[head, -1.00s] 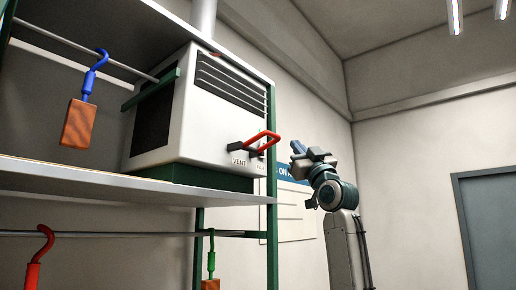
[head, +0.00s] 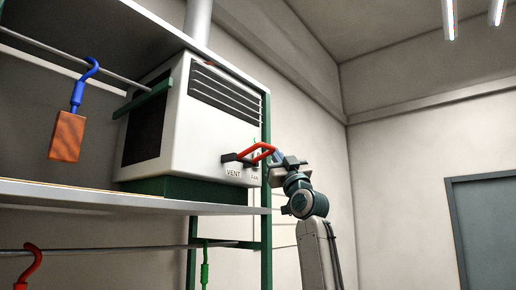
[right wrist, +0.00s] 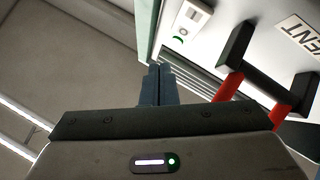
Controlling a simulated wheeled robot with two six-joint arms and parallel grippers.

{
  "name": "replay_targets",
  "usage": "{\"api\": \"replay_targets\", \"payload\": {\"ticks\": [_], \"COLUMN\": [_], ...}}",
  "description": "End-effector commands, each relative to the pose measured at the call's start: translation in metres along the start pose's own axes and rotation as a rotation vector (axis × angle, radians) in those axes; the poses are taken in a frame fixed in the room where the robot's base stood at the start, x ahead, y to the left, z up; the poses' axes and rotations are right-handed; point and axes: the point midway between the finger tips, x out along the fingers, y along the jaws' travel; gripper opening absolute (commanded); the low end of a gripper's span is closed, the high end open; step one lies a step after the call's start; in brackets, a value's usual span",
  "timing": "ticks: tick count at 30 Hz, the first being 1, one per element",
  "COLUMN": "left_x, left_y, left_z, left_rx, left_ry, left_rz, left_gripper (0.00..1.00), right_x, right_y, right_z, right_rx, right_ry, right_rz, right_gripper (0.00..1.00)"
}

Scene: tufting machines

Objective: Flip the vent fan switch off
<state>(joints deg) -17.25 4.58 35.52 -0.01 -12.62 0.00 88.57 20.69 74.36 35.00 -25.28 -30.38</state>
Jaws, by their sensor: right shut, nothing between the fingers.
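The white vent fan box (head: 205,120) stands on the upper shelf, with a VENT label (head: 233,173) low on its front. A small light switch (right wrist: 193,17) with a green curved mark beside it shows on the panel in the right wrist view; which way it is tipped I cannot tell. A red bar (head: 262,151) on black mounts juts from the panel, also seen in the right wrist view (right wrist: 230,87). My right gripper (right wrist: 159,80) is shut and empty, its fingertips close to the panel edge below the switch in that view; contact is unclear. My left gripper is not in view.
A blue hook with an orange block (head: 67,135) hangs from the upper rail at left. A red hook (head: 30,265) and a green one (head: 205,265) hang below. A green shelf post (head: 266,230) stands beside the box. Open room lies to the right, before a grey door (head: 490,225).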

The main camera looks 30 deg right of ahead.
Motion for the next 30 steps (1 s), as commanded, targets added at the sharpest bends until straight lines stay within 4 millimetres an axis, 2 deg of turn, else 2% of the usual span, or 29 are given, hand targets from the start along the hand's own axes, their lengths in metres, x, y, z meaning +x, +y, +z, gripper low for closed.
{"api": "replay_targets", "payload": {"ticks": [9, 30], "left_x": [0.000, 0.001], "left_y": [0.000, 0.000], "left_z": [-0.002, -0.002], "left_rx": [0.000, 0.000], "left_ry": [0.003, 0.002], "left_rz": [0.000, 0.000], "left_gripper": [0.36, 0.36], "right_x": [0.018, 0.019], "right_y": [-0.013, -0.014], "right_z": [0.013, 0.015], "right_rx": [0.000, -0.001], "right_ry": [0.001, 0.000], "right_rz": [0.000, 0.001], "right_gripper": [0.00, 0.00]}}
